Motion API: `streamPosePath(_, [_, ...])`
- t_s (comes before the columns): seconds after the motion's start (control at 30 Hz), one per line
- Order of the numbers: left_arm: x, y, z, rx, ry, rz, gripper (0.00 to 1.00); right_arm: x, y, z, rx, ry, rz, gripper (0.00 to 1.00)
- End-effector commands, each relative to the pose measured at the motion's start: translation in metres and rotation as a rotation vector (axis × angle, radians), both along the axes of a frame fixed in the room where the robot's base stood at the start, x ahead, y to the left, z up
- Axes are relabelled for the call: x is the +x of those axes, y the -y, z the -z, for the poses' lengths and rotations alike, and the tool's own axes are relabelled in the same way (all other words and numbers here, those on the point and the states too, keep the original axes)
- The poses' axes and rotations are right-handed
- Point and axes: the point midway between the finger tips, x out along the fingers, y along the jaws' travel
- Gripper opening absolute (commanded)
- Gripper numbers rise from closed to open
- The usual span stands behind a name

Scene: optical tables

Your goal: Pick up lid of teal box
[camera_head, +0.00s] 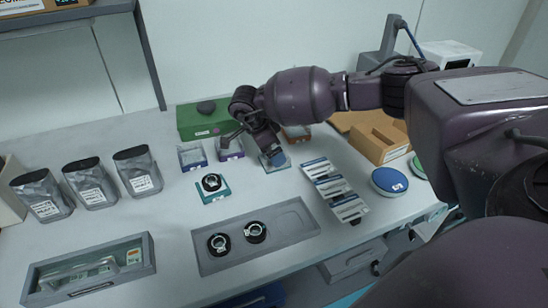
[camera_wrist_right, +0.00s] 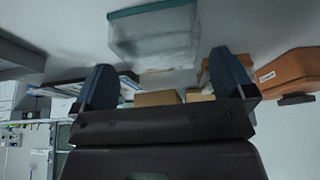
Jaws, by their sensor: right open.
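A small clear box with a teal edge (camera_head: 276,168) stands on the table, partly hidden behind my right gripper (camera_head: 270,153). In the right wrist view a translucent box with a teal edge (camera_wrist_right: 153,32) lies ahead of the fingers, roughly centred between them. My right gripper is open, its blue fingers (camera_wrist_right: 162,80) apart with nothing between them. It is close above the box in the head view; I cannot tell whether it touches. A separate lid cannot be made out. My left gripper is not in view.
Similar small boxes (camera_head: 192,157) stand to the left. A teal piece (camera_head: 213,197) carries a black ring. A green box (camera_head: 202,122) is behind, labelled packs (camera_head: 335,190) are to the right, and a grey tray (camera_head: 290,218) with two black rings is in front.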

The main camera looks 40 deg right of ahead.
Motion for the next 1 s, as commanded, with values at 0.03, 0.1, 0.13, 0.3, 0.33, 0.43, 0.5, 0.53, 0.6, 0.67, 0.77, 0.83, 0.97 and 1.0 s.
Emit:
streamPosePath(0.03, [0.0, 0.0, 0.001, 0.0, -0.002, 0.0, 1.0, -0.002, 0.002, 0.009, -0.001, -0.004, 0.0, 1.0])
streamPosePath(0.1, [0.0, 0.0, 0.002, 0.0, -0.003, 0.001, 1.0, -0.002, 0.006, 0.018, 0.0, -0.003, 0.002, 1.0])
streamPosePath(0.13, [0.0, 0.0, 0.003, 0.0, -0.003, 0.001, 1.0, -0.003, 0.007, 0.022, 0.0, -0.003, 0.002, 1.0])
streamPosePath(0.3, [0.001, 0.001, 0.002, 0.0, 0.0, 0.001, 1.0, -0.003, 0.01, 0.028, 0.0, -0.001, 0.001, 1.0])
streamPosePath(0.33, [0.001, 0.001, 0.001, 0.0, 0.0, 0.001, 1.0, -0.003, 0.01, 0.028, 0.0, -0.001, 0.001, 1.0])
streamPosePath(0.43, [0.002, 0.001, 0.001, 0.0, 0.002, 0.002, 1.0, -0.003, 0.01, 0.027, 0.0, -0.001, 0.001, 1.0])
streamPosePath(0.5, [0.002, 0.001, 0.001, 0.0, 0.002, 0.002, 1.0, -0.003, 0.01, 0.027, 0.0, -0.001, 0.001, 0.91])
streamPosePath(0.53, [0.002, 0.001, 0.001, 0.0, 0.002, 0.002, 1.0, -0.003, 0.01, 0.027, 0.0, -0.001, 0.001, 0.86])
streamPosePath(0.6, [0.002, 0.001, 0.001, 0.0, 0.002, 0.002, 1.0, -0.003, 0.01, 0.027, 0.0, -0.001, 0.001, 0.76])
streamPosePath(0.67, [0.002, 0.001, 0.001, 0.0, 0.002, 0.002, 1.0, -0.003, 0.01, 0.027, 0.0, -0.001, 0.001, 0.66])
streamPosePath(0.77, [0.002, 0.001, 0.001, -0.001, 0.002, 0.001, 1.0, -0.003, 0.01, 0.027, 0.0, -0.001, 0.001, 0.58])
streamPosePath(0.83, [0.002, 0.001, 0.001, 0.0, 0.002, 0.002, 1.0, -0.003, 0.01, 0.027, 0.0, -0.001, 0.001, 0.58])
streamPosePath(0.97, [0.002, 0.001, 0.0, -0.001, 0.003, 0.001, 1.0, -0.003, 0.01, 0.026, 0.0, -0.001, 0.001, 0.58])
streamPosePath(1.0, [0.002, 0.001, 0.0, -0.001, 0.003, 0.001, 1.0, -0.003, 0.01, 0.024, 0.0, 0.0, 0.001, 0.58])
